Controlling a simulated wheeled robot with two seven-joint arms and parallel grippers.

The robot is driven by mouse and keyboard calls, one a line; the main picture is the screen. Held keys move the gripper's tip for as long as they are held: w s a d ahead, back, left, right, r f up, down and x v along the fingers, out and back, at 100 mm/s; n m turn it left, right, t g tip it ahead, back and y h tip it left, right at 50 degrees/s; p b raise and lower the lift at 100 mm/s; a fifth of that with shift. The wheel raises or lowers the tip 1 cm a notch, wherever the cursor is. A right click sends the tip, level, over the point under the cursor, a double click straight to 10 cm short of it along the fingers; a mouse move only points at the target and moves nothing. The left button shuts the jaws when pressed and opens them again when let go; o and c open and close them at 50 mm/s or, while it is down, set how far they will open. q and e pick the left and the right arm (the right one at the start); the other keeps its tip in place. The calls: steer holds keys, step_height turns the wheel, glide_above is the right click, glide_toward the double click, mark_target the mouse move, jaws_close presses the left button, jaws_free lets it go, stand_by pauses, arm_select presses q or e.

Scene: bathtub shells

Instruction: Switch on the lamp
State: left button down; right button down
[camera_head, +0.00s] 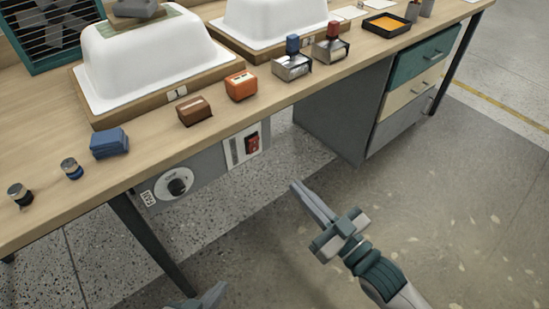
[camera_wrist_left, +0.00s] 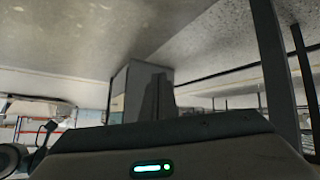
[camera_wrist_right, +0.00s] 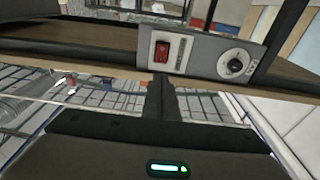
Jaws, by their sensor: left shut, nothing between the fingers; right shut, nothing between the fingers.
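A red rocker switch (camera_head: 252,144) sits on a pale plate of the grey control panel (camera_head: 205,183) under the front edge of the workbench. A round black-and-white knob (camera_head: 179,183) is on the same panel, to its left. The right wrist view shows the switch (camera_wrist_right: 162,51) and knob (camera_wrist_right: 234,64) beyond my fingers. My right gripper (camera_head: 297,188) is shut and empty, in front of and below the switch, apart from it. My left gripper (camera_head: 221,287) is shut and empty, low at the bottom edge of the head view. No lamp is recognisable.
The workbench (camera_head: 140,170) carries white tub shells (camera_head: 150,62), an orange box (camera_head: 240,86), a brown block (camera_head: 194,110), a blue block (camera_head: 109,143) and stampers. A drawer cabinet (camera_head: 415,75) stands at right. A dark table leg (camera_head: 150,240) is at left. The floor in front is open.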

mark_target(255, 142)
arm_select(q)
steer(key=shift+d+r, duration=0.1)
steer(key=shift+r, duration=0.1)
arm_select(e)
steer(key=shift+s+r, duration=0.15)
steer(key=shift+r, duration=0.1)
